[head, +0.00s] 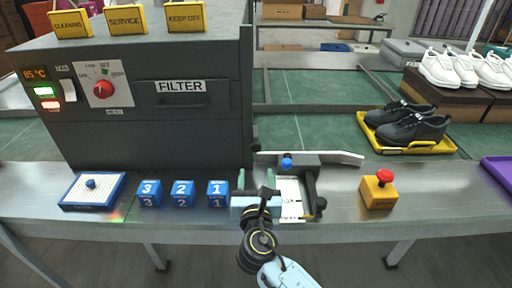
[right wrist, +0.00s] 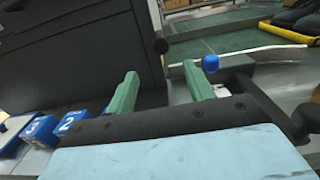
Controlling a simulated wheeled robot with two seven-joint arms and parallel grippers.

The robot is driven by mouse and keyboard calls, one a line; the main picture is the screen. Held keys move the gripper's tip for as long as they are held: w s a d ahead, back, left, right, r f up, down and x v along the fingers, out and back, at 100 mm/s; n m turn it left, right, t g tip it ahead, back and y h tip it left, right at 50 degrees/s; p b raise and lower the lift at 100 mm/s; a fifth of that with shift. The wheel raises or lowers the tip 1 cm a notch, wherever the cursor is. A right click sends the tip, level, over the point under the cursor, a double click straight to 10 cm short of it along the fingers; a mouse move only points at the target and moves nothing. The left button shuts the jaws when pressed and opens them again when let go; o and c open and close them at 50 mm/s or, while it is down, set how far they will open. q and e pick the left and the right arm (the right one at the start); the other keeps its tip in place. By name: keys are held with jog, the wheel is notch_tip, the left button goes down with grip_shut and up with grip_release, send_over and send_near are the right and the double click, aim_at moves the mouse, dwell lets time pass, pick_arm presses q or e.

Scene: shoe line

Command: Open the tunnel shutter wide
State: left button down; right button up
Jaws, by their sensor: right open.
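The tunnel is a large dark grey housing (head: 200,125) at the left of the head view, with a FILTER drawer on its front. Its right-hand opening is seen edge-on, so I cannot tell how far the shutter is open. A round black knob (head: 255,145) sticks out at its right edge; it also shows in the right wrist view (right wrist: 161,46). My right gripper (head: 255,175) is open, with green fingers and nothing between them. It is just in front of the knob and below it, apart from it. It also shows in the right wrist view (right wrist: 160,72). My left gripper is out of view.
A blue-knobbed guide arm (head: 325,157) and a white scale plate (head: 291,197) are just right of my gripper. Blue numbered blocks (head: 182,193) stand left. A red-topped yellow button (head: 379,189) stands right. Black shoes (head: 410,124) lie in a yellow tray (head: 443,148) on the green belt.

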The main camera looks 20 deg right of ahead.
aim_at(256, 149)
jog(key=b+x, duration=0.2)
jog(key=x, duration=0.9)
jog(key=shift+w+d+f+b, duration=0.15)
jog(key=shift+w+b, duration=0.15)
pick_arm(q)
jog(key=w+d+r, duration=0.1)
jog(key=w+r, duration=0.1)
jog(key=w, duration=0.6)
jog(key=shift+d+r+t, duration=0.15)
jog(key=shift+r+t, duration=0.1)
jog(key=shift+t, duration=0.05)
pick_arm(e)
jog(key=shift+w+d, duration=0.15)
jog(key=shift+w, duration=0.4)
grip_shut()
